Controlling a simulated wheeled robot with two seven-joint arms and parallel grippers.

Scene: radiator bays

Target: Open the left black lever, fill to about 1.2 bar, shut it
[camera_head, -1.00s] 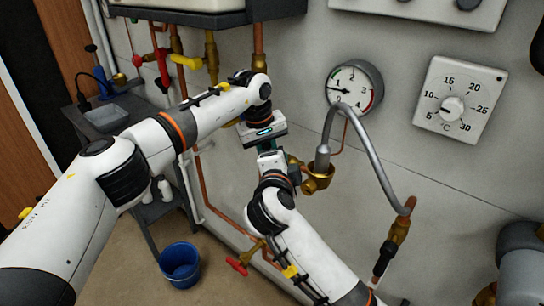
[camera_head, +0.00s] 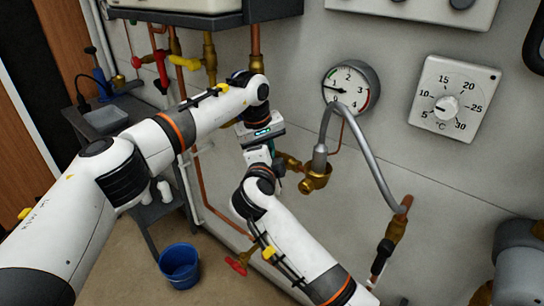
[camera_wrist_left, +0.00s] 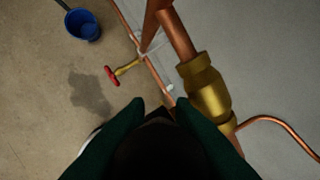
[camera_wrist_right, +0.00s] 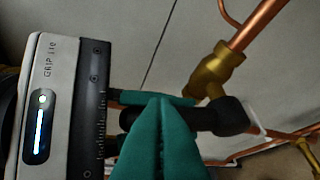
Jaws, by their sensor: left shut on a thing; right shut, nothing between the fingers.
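The left black lever (camera_wrist_right: 225,117) sits on a brass valve (camera_wrist_right: 212,72) in the right wrist view. My left gripper (camera_wrist_left: 152,108) is shut on this lever, which shows dark between its green fingers. My right gripper (camera_wrist_right: 160,102) is shut and empty, its fingertips close beside the left fingers and the lever; contact is unclear. In the head view both hands hide the lever. The round pressure gauge (camera_head: 351,88) has its needle pointing left, slightly below the 1 mark. The right black lever (camera_head: 382,257) hangs at the lower hose end.
A grey braided hose (camera_head: 368,150) arches below the gauge. A thermostat dial (camera_head: 458,98) is on the wall. A red-handled tap (camera_head: 236,266) and blue bucket (camera_head: 180,265) are low down.

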